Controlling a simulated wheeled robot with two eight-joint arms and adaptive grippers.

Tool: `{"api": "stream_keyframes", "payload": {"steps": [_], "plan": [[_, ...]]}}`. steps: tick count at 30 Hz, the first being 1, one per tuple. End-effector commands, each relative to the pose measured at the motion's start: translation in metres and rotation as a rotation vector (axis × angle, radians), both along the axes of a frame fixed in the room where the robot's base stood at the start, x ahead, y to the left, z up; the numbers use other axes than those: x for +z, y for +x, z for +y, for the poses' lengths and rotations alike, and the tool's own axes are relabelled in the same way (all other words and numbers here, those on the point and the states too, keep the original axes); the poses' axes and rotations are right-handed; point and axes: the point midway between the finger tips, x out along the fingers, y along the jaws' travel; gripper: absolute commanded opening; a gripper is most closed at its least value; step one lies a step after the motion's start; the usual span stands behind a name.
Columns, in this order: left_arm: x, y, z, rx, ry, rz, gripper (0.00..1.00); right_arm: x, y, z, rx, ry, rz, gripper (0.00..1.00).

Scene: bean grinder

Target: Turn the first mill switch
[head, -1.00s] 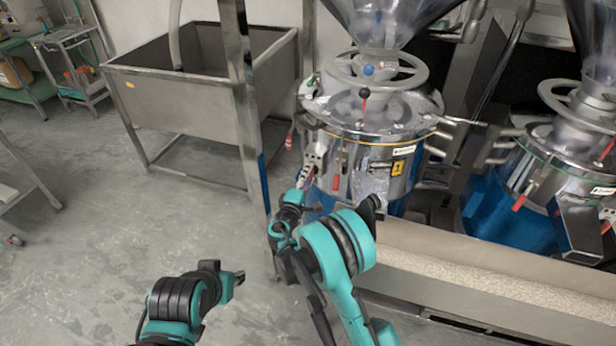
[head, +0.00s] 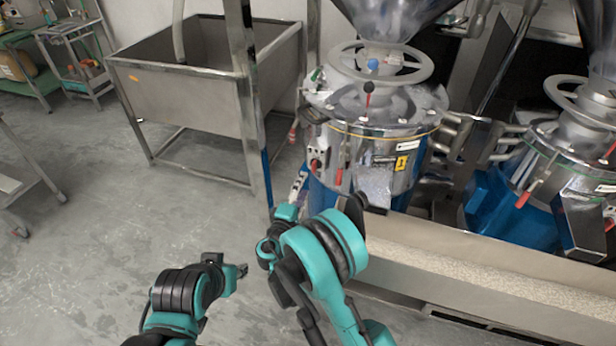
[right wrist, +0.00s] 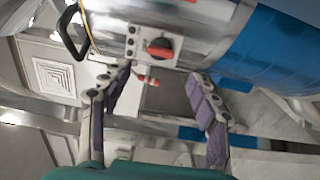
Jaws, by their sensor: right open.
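The first mill (head: 372,130) is a shiny metal drum with a blue base. Its small switch panel with a red rotary switch (head: 316,164) is on its left side. In the right wrist view the red switch (right wrist: 160,47) is at upper centre on a metal plate. My right gripper (head: 300,183) is just below the panel in the head view. In the right wrist view its fingers (right wrist: 163,80) are spread apart, empty, and the switch shows above the gap between them. My left gripper (head: 241,270) is low at left, away from the mill; its jaws are too small to read.
A second mill (head: 560,165) stands to the right. A metal post (head: 250,110) and a steel sink (head: 190,95) are left of the first mill. A trough of grains (head: 480,270) runs along the front. The floor at left is open.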

Motion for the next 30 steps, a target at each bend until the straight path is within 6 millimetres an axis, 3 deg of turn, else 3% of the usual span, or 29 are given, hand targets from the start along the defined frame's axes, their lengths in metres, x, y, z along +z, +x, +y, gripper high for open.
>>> {"api": "stream_keyframes", "payload": {"steps": [3, 9, 25, 30], "plan": [[0.0, 0.0, 0.0, 0.0, 0.0, 0.0, 0.33, 0.0, -0.02, 0.007, 0.002, 0.0, 0.0, 0.6], [0.0, 0.0, 0.0, 0.0, 0.0, 0.0, 0.33, 0.0, -0.035, 0.011, 0.0, 0.0, 0.0, 0.6], [0.0, 0.0, 0.0, 0.0, 0.0, 0.0, 0.33, 0.001, -0.035, 0.01, -0.002, 0.003, 0.002, 0.6], [0.0, 0.0, 0.0, 0.0, 0.0, 0.0, 0.33, 0.017, -0.03, -0.018, -0.043, 0.076, 0.058, 0.6]]}}
